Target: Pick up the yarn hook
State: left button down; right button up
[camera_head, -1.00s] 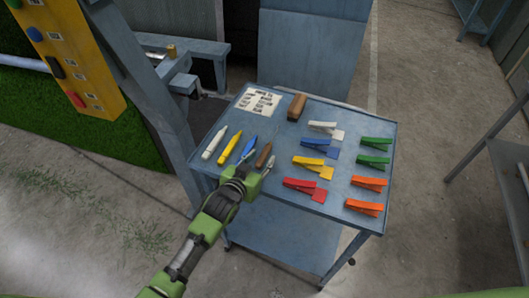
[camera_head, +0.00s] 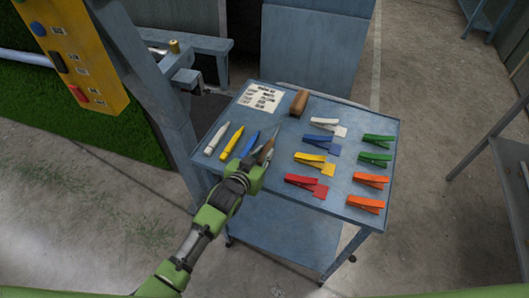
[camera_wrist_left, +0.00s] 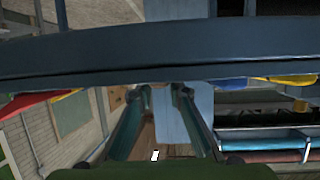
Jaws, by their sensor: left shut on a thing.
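The yarn hook (camera_head: 266,150) has a brown handle and a thin grey metal tip pointing toward the back of the blue cart. My left gripper (camera_head: 257,163) is at the cart's front edge, shut on the handle's near end. In the left wrist view a brown wooden piece, likely the handle (camera_wrist_left: 148,136), shows between the two fingers (camera_wrist_left: 160,125). The gripper hides the handle's near end. I cannot tell whether the hook is clear of the cart top. My right gripper is not in view.
A blue post (camera_head: 155,90) stands at the left.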

aim_at(264, 148)
pick_arm(q)
jog(key=shift+r, duration=0.5)
jog(key=shift+s+r+b, duration=0.2)
jog(key=shift+r+b, duration=0.4)
jog(key=shift+r, duration=0.6)
jog(key=s+r+b, duration=0.6)
jog(key=s+r, duration=0.3)
jog(key=s, duration=0.5)
jog(key=w+f, duration=0.3)
jog(key=w, duration=0.1)
jog(key=w+f+p, duration=0.1)
jog(key=w+f, duration=0.1)
jog(key=w, duration=0.3)
jog(key=w+f, duration=0.3)
jog(key=w, duration=0.1)
jog(key=shift+w+d+f, duration=0.1)
jog(key=shift+w+f, duration=0.2)
jog(key=shift+w, duration=0.05)
jog(key=shift+w+f, duration=0.2)
notch_tip(264, 148, down, 2)
jog(key=shift+f+p, duration=0.15)
jog(key=shift+p, duration=0.5)
jog(key=shift+f, duration=0.5)
